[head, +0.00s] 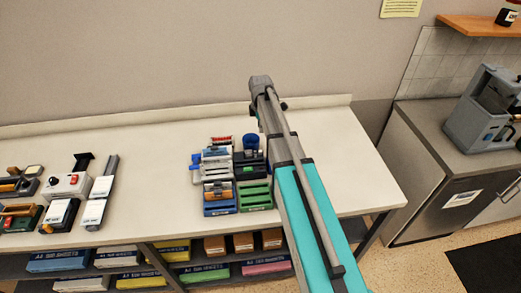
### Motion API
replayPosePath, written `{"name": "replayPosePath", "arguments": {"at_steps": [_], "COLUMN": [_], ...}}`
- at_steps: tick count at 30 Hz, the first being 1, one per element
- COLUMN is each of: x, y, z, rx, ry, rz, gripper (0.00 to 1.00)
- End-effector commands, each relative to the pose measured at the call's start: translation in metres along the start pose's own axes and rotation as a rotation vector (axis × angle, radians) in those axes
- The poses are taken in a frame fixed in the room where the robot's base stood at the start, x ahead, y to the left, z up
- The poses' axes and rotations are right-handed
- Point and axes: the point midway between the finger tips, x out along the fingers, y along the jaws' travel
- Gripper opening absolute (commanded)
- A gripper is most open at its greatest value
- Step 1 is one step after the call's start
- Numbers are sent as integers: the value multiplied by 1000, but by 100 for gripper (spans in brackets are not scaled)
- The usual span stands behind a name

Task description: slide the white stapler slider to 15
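I cannot tell for sure which is the white stapler, and no slider scale or number 15 is readable at this size. My arm reaches up over the right part of the table, well to the right of these devices. My gripper's fingers do not show.
The long pale table (150,145) has free room between the left group and a cluster of trays and desk items (222,180) beside my arm. Paper packs (205,273) fill the shelf below. A grey cabinet (440,150) with a coffee machine (483,110) stands right.

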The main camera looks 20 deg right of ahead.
Motion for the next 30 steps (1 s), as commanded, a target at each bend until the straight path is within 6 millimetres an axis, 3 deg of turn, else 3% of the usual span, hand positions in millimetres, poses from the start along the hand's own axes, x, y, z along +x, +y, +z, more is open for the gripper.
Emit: {"name": "replayPosePath", "arguments": {"at_steps": [14,30], "x": [5,42], "y": [0,0], "z": [0,0], "rx": [3,3], "ry": [0,0], "rz": [0,0], "gripper": [34,34]}}
